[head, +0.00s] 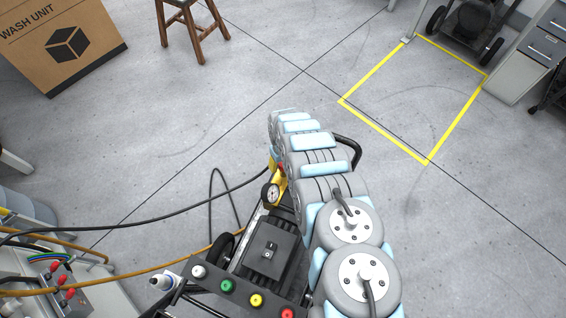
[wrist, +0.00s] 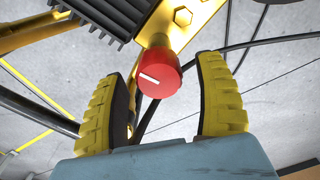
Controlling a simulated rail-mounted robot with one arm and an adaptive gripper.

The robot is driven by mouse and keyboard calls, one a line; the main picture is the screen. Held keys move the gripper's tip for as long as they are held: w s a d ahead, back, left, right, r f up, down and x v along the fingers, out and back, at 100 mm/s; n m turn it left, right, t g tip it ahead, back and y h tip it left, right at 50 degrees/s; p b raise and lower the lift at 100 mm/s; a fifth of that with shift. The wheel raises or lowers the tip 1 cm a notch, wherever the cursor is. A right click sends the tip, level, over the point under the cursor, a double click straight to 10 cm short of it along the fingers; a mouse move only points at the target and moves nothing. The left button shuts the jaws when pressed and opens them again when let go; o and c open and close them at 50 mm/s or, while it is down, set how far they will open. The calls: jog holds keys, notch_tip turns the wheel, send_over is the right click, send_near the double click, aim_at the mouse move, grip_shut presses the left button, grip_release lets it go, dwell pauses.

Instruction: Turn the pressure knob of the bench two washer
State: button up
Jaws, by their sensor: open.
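The red pressure knob (wrist: 159,75) with a white line on its face shows in the wrist view, on a yellow pump block (wrist: 183,18). My gripper (wrist: 165,95) is open, with a yellow ribbed finger on either side of the knob and gaps between. I cannot tell how deep the knob sits between the fingers. In the head view the washer (head: 272,250) stands below my arm, with a pressure gauge (head: 270,194) on its yellow part. My arm hides my gripper and most of the knob there.
Black and orange hoses run left from the washer. A panel with coloured knobs (head: 240,290) is at its near end. A cardboard box (head: 62,42) and a wooden stool (head: 192,30) stand at the back left. The floor inside the yellow marking (head: 425,163) is clear.

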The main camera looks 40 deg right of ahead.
jog(key=c, duration=1.2)
jog(key=shift+o, duration=0.2)
jog(key=shift+n, duration=0.4)
jog(key=n+p, duration=0.1)
jog(key=n, duration=0.1)
jog(key=shift+a+n+p, duration=0.1)
jog(key=shift+n+p, duration=0.2)
jog(key=n, duration=0.4)
jog(key=shift+n, duration=0.3)
jog(key=n, duration=0.4)
jog(key=shift+a+f+n, duration=0.1)
jog(key=shift+n, duration=0.2)
jog(key=shift+s+n, duration=0.15)
jog(key=shift+n, duration=1.65)
